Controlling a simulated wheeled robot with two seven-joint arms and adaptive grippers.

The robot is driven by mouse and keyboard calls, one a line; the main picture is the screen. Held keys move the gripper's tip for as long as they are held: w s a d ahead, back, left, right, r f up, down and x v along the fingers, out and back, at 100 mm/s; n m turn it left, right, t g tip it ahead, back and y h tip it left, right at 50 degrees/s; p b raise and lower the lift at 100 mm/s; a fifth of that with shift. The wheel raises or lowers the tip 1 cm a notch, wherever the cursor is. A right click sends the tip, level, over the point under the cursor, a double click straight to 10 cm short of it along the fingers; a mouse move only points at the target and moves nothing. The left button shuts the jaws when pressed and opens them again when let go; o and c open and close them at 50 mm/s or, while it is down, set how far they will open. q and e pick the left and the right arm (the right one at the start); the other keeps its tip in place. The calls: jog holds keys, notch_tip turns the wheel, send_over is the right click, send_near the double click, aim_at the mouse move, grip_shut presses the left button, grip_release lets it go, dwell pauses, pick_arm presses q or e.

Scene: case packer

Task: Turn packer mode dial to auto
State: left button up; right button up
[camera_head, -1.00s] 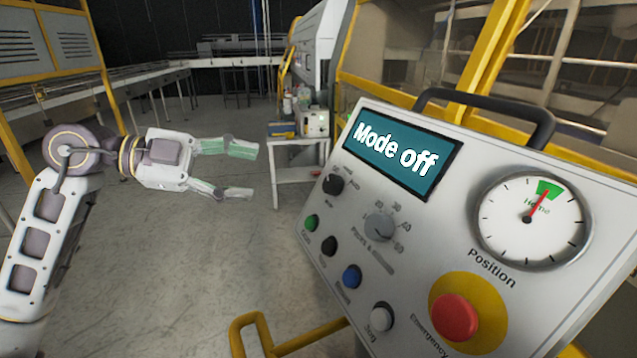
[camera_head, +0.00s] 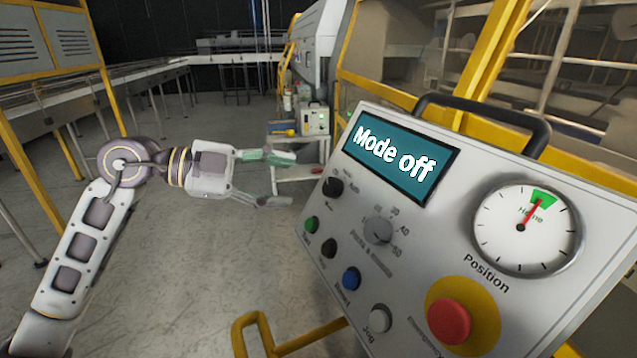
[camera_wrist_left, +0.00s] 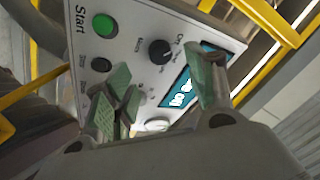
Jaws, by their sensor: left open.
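The packer control panel (camera_head: 440,222) stands tilted at the right in the head view. Its screen (camera_head: 403,158) reads "Mode off". The black mode dial (camera_head: 333,187) is at the panel's upper left, below the screen, with small labels around it, one reading "Auto". In the left wrist view the dial (camera_wrist_left: 160,51) shows beyond the fingers, its pointer hard to read. My left gripper (camera_head: 284,179) is open and empty, to the left of the dial and apart from it. In the wrist view its fingers (camera_wrist_left: 165,95) reach toward the panel. My right gripper is not in view.
A grey knob (camera_head: 379,230), a green start button (camera_head: 312,224), black and blue buttons and a red emergency button (camera_head: 449,321) sit on the panel. A yellow rail (camera_head: 285,340) runs below it. A small cart (camera_head: 300,172) stands behind the gripper.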

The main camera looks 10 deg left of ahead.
aim_at(327, 187)
pick_arm(q)
jog(key=x, duration=0.4)
jog(key=shift+p, duration=0.4)
jog(key=shift+p+x, duration=0.35)
jog(key=shift+x, duration=1.55)
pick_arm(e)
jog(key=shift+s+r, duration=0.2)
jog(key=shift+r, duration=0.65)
pick_arm(q)
jog(key=c, duration=1)
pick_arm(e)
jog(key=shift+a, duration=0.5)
